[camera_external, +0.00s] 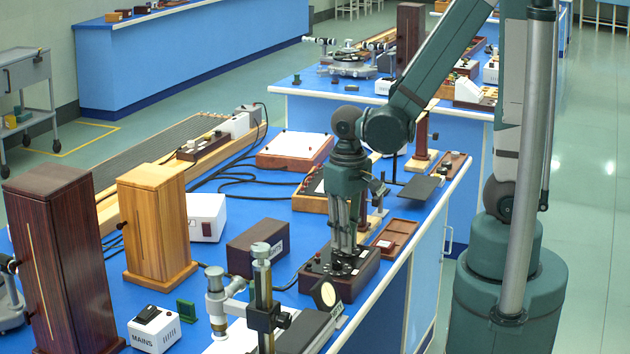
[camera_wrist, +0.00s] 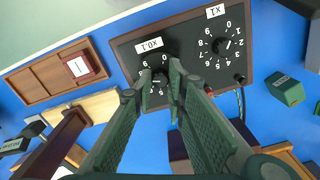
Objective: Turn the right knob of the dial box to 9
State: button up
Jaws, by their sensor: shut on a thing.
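The dial box (camera_external: 318,284) is a dark box with a black top on the bench's near edge. In the wrist view its panel (camera_wrist: 190,42) carries two black knobs with white numbered scales. My gripper (camera_external: 345,255) points straight down over the box. In the wrist view its fingertips (camera_wrist: 160,78) are around the knob marked x0.1 (camera_wrist: 156,80), shut on it. The fingers partly hide that knob and its numbers, so its setting cannot be read. The other knob, marked x1 (camera_wrist: 221,46), is free, to the right in the wrist view.
A shallow brown wooden tray (camera_external: 393,236) lies beside the box. A dark brown box (camera_external: 258,247) stands to its left, with a wooden cabinet (camera_external: 158,222) farther left. A microscope-like instrument (camera_external: 262,305) stands in front. Red and black terminals (camera_wrist: 239,79) with wires are on the panel.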

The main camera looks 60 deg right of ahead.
jog(key=m, duration=0.3)
jog(key=shift+m, duration=0.4)
jog(key=shift+m+b, duration=0.4)
jog(key=shift+m, duration=1.5)
jog(key=o, duration=0.9)
jog(key=shift+r, duration=0.15)
jog(key=shift+r, duration=5.85)
